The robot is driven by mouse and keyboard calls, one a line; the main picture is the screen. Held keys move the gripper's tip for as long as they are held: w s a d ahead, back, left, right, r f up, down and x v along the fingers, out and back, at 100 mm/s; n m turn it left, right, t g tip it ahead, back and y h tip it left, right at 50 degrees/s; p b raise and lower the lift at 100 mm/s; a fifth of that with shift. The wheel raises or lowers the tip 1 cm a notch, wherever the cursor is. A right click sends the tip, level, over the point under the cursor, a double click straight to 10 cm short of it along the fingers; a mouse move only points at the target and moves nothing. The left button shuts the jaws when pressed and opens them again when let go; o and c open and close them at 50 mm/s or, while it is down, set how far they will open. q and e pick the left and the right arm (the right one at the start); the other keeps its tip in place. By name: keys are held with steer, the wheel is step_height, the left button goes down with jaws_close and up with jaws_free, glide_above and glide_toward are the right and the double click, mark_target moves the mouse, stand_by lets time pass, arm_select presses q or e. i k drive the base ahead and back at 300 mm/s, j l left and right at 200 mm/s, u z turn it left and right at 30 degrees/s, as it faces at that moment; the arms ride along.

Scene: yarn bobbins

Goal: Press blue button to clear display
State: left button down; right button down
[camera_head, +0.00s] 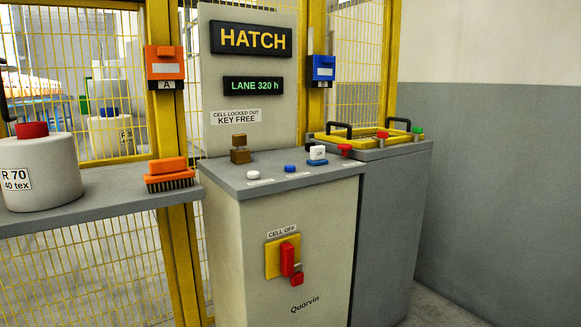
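The blue button (290,168) is a small low cap on the grey top of the console (270,181). A white button (253,174) sits to its left. Each has a small label in front, too small to read. The display (253,86) on the panel above is lit and reads "LANE 320 h" in green. Nothing touches or covers the blue button. Neither of my grippers can be made out in this view.
Behind the buttons stands a brown block (240,150); to their right are a white-and-blue item (318,153) and a red knob (344,149). An orange brush (168,175) and a large bobbin (40,172) are on the left shelf. Yellow mesh fencing (100,262) surrounds the console.

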mark_target(289, 168)
steer(key=i+j+z, duration=0.75)
steer(key=i+j, duration=0.25)
steer(key=j, duration=0.15)
